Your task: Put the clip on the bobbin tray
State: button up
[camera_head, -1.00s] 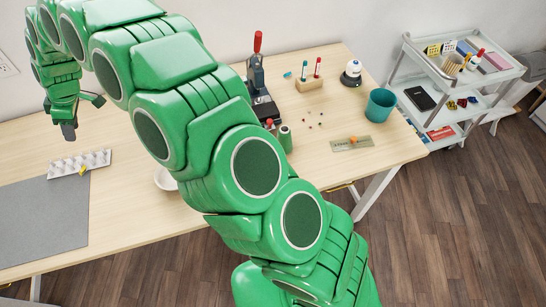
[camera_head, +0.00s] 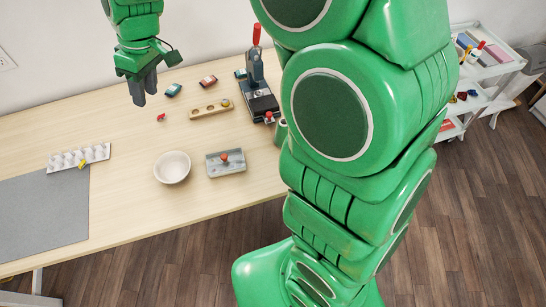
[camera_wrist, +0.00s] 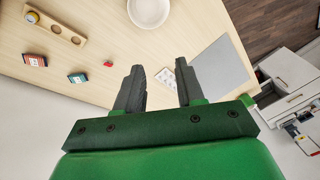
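The bobbin tray (camera_head: 98,153) is a pale tray with rows of rounded cups on the left of the table; part of it shows between my fingers in the wrist view (camera_wrist: 167,77). A small yellow piece (camera_head: 83,165), perhaps a clip, is at its front edge. A small red piece, clip-like (camera_head: 161,117), lies alone on the bare table; it also shows in the wrist view (camera_wrist: 108,63). Which one is the clip, I cannot tell for sure. My gripper (camera_head: 143,98) is open and empty above the table, left of and higher than the red piece. Its fingers also show apart in the wrist view (camera_wrist: 158,70).
A white bowl (camera_head: 172,168) and a grey dish with a red-topped item (camera_head: 212,172) stand near the front. A wooden holder (camera_head: 202,111), two small boxes (camera_head: 173,90) (camera_head: 208,81) and a dark press (camera_head: 262,103) are at the back. A grey mat (camera_head: 45,220) lies front left.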

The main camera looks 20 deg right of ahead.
jog(key=s+d+m+h, duration=0.1)
jog(key=s+d+m, duration=0.4)
jog(key=s+d, duration=0.8)
jog(key=s+d+m+g+h, duration=0.1)
jog(key=s+d+m, duration=0.5)
jog(key=s+d, duration=0.7)
jog(key=s, duration=0.3)
jog(key=shift+r+h, duration=0.2)
jog(key=shift+h, duration=0.2)
